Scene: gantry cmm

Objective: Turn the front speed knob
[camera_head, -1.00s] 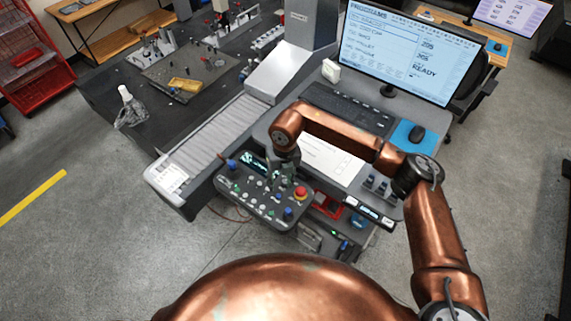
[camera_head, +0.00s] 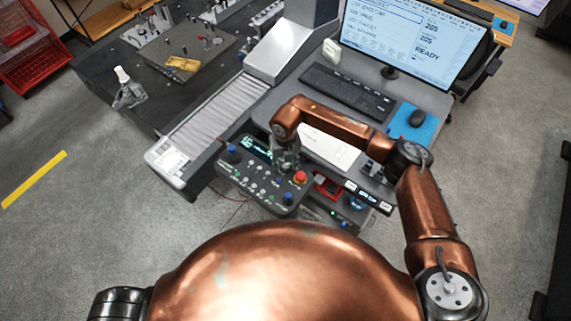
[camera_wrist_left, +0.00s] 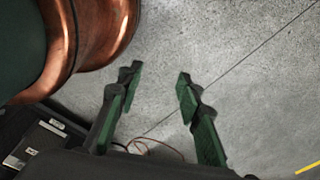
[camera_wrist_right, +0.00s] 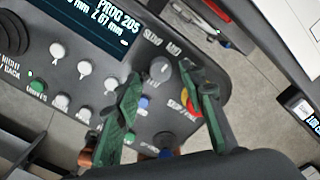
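The control panel (camera_head: 262,180) stands at the front of the machine, with a display, knobs, buttons and a red emergency stop (camera_head: 300,177). In the right wrist view, a grey round knob (camera_wrist_right: 160,69) beside the display has the printed word "SLOW" near it. My right gripper (camera_wrist_right: 160,72) is open, one fingertip on each side of this knob, apart from it as far as I can see. In the head view my right gripper (camera_head: 286,162) points down over the panel and hides the knob. My left gripper (camera_wrist_left: 159,72) is open and empty above the floor.
The emergency stop (camera_wrist_right: 190,104) is partly behind a right finger. Blue knob (camera_head: 287,198) and blue-topped stick (camera_head: 232,152) stand up from the panel. A keyboard (camera_head: 346,90), monitor (camera_head: 410,40) and covered rail (camera_head: 210,112) lie beyond. Open floor lies left.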

